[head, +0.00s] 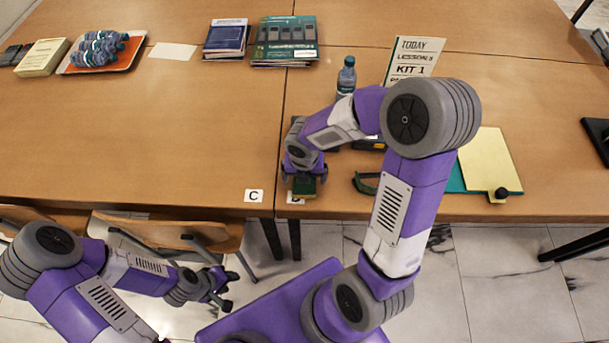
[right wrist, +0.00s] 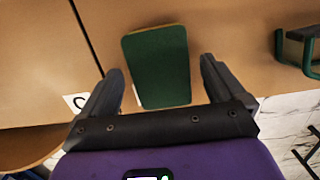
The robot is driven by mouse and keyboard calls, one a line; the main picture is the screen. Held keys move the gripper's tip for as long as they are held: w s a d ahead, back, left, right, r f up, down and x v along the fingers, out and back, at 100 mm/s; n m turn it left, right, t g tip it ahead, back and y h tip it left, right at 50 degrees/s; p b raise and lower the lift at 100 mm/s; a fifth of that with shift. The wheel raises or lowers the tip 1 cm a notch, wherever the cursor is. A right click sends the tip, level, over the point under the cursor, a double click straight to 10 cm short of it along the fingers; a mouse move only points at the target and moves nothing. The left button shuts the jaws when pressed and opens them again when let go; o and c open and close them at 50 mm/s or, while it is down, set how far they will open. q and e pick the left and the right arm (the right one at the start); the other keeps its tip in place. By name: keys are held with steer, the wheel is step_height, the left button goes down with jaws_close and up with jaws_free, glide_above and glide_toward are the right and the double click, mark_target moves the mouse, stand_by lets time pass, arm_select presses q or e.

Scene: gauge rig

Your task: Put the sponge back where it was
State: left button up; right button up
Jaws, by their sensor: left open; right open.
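The sponge (head: 304,187), green on top with a yellowish edge, lies on the table near its front edge, partly covering a white label (head: 295,200). In the right wrist view the sponge (right wrist: 157,65) shows ahead of and between the fingertips, with a gap on both sides. My right gripper (head: 304,178) is open, just above the sponge, and hides part of it in the head view. It also shows in the right wrist view (right wrist: 158,80). My left gripper (head: 222,288) is open and empty, low in front of the table.
A card marked C (head: 253,196) lies left of the sponge. A bottle (head: 346,77), a sign (head: 412,60), a green-handled object (head: 366,183) and a yellow pad (head: 487,160) are to the right. Booklets (head: 285,42) and an orange tray (head: 128,55) stand at the back.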

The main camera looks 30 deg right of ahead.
step_height(320, 180, up, 11)
steer(key=s+p, duration=0.1)
steer(key=p, duration=0.3)
steer(key=shift+a+p, duration=0.3)
steer(key=shift+a, duration=0.05)
steer(key=shift+s, duration=0.1)
